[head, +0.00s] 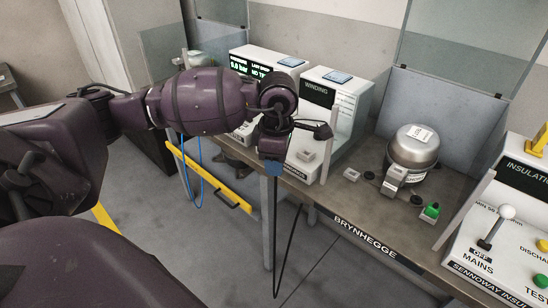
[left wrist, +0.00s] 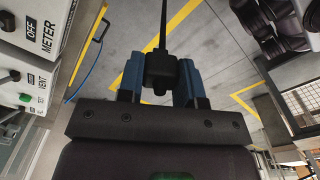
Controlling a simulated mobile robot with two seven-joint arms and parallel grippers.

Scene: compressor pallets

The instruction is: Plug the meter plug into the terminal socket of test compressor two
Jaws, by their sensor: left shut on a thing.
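My left gripper (head: 272,168) hangs in front of the bench edge, pointing down. In the left wrist view its two blue fingers are shut on the black meter plug (left wrist: 160,72), whose dark cable runs away from it. In the head view the plug is hidden by the gripper, and a black cable (head: 276,235) loops below it. A grey domed compressor (head: 412,147) stands on the bench to the right, apart from the gripper, with a small box (head: 396,178) on its front. I cannot read its number or make out its socket. My right gripper is not in view.
A white winding meter box (head: 337,105) stands behind the gripper. A green-topped part (head: 430,211) sits near the compressor. An insulation tester (head: 505,225) with a lever is at the right. A grey panel (head: 455,120) stands behind the compressor.

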